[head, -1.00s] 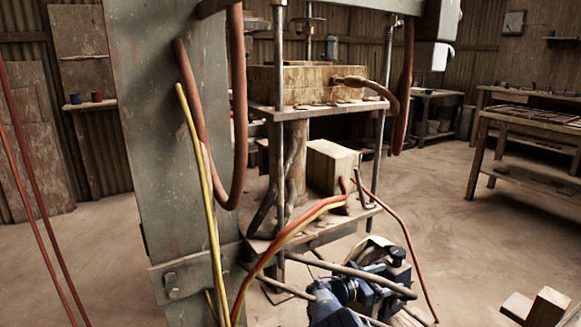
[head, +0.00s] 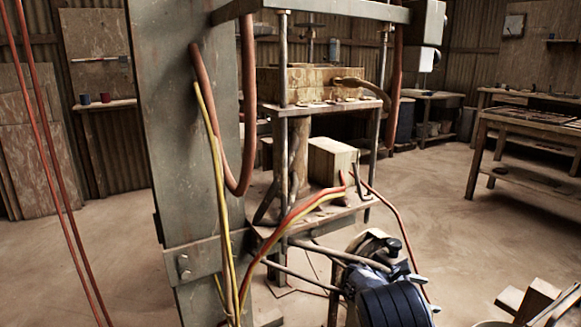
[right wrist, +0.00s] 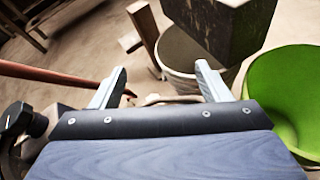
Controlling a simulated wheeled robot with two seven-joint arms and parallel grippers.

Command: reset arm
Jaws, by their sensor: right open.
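My right gripper (right wrist: 161,82) shows in the right wrist view with its two pale fingers spread apart. Nothing is held between them. Beyond the fingers are a pale bucket and wooden pieces on the floor. In the head view a blue and black part of my right arm is at the bottom, right of centre, in front of the press; its fingertips cannot be made out there. My left gripper is not in view.
The press has a grey column (head: 180,130), a wooden mould block (head: 310,78) and red and yellow hoses (head: 285,222) hanging low near my right arm. A green tub (right wrist: 285,95) and the pale bucket (right wrist: 178,50) stand close to the right gripper.

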